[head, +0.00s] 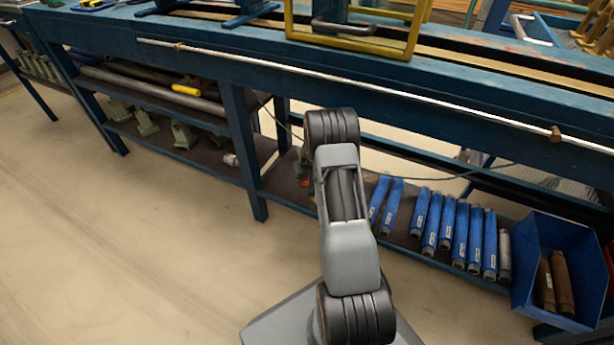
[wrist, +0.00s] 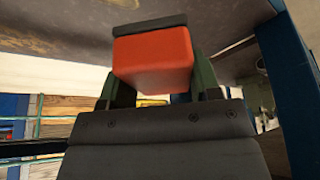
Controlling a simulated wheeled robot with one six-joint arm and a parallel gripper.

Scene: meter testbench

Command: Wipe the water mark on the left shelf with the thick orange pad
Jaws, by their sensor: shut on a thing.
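My gripper (wrist: 158,84) is shut on the thick orange pad (wrist: 152,58), a block with a dark strip along its far edge. In the wrist view the pad is at top centre, close to a brown, stained surface (wrist: 225,38); I cannot tell whether they touch. In the head view my arm hides the gripper, and a small red patch (head: 305,182) beside the arm may be part of the pad. The lower left shelf (head: 215,158) of the blue bench is a dark board. I cannot make out the water mark for certain.
Green-grey metal parts (head: 183,134) stand on the left shelf, with long pipes (head: 150,88) above. A blue bench leg (head: 243,140) stands left of my arm. Blue cylinders (head: 445,225) and a blue bin (head: 528,265) are at right. The floor at left is clear.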

